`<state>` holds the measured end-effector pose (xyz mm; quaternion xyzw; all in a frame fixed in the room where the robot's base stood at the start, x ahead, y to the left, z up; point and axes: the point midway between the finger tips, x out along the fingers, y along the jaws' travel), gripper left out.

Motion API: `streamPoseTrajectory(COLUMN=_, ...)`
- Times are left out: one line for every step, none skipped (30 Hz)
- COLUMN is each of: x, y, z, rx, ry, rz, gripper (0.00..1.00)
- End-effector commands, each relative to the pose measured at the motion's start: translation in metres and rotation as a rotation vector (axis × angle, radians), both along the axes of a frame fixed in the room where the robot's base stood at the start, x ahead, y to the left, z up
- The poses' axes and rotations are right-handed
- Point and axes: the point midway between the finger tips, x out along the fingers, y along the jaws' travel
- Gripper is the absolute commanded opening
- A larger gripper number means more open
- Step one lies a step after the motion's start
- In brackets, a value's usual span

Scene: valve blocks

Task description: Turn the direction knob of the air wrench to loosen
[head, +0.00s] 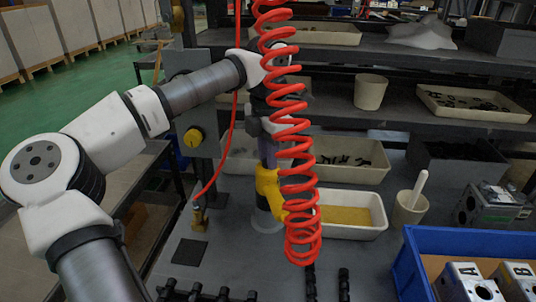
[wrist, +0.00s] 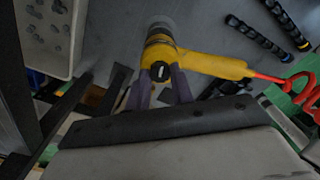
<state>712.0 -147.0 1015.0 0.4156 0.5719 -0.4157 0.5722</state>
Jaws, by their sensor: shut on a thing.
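The yellow air wrench (head: 266,186) stands nose down on the grey table in the head view, partly hidden by the red coiled hose. In the wrist view the wrench body (wrist: 187,62) runs to the right, with its handle end at the hose. Its round black direction knob (wrist: 160,71) faces the wrist camera and carries a pale mark. My gripper (wrist: 161,78) has its two purple-grey fingers on either side of the knob, shut on it. In the head view my gripper (head: 267,158) comes down on the wrench from above; the knob is hidden there.
The red coiled hose (head: 300,165) hangs right in front of my gripper and wrench. A tray with yellow contents (head: 378,231) and a white cup (head: 408,210) stand to the right. A blue crate (head: 412,272) holds metal valve blocks. Black parts (head: 344,285) lie along the front. Shelves rise behind.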

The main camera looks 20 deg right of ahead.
Motion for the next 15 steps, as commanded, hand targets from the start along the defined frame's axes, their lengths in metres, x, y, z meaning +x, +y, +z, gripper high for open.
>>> streamPoseTrajectory(x=0.0001, y=0.0003, z=-0.0001, rx=0.001, ry=0.0, rz=0.021, gripper=0.0)
streamPoseTrajectory(x=0.0001, y=0.0003, z=-0.0002, rx=0.001, ry=0.0, rz=0.031, gripper=0.0)
streamPoseTrajectory(x=0.0, y=0.0003, z=-0.0002, rx=0.001, ry=0.0, rz=0.045, gripper=0.0)
streamPoseTrajectory(x=0.0, y=0.0003, z=-0.0002, rx=0.001, ry=0.0, rz=0.053, gripper=0.0)
streamPoseTrajectory(x=0.0, y=0.0003, z=-0.0002, rx=0.001, ry=0.0, rz=0.06, gripper=0.0)
streamPoseTrajectory(x=0.0, y=0.0003, z=-0.0002, rx=0.001, ry=0.0, rz=0.069, gripper=0.0)
streamPoseTrajectory(x=0.0, y=0.0004, z=-0.0002, rx=0.001, ry=0.0, rz=0.075, gripper=0.0)
streamPoseTrajectory(x=0.0, y=0.0004, z=-0.0002, rx=0.001, ry=0.0, rz=0.079, gripper=0.0)
streamPoseTrajectory(x=0.0, y=0.0004, z=-0.0002, rx=0.001, ry=0.0, rz=0.084, gripper=0.0)
streamPoseTrajectory(x=0.0, y=0.0004, z=-0.0002, rx=0.001, ry=0.0, rz=0.086, gripper=0.0)
streamPoseTrajectory(x=-0.0001, y=0.0004, z=-0.0002, rx=0.001, ry=0.0, rz=0.088, gripper=0.0)
streamPoseTrajectory(x=-0.0001, y=0.0004, z=-0.0001, rx=0.001, ry=0.0, rz=0.09, gripper=0.0)
streamPoseTrajectory(x=-0.0001, y=0.0004, z=-0.0001, rx=0.002, ry=0.001, rz=0.091, gripper=0.0)
streamPoseTrajectory(x=-0.0001, y=0.0004, z=-0.0001, rx=0.002, ry=0.001, rz=0.091, gripper=0.0)
streamPoseTrajectory(x=-0.0001, y=0.0004, z=-0.0001, rx=0.002, ry=0.001, rz=0.092, gripper=0.0)
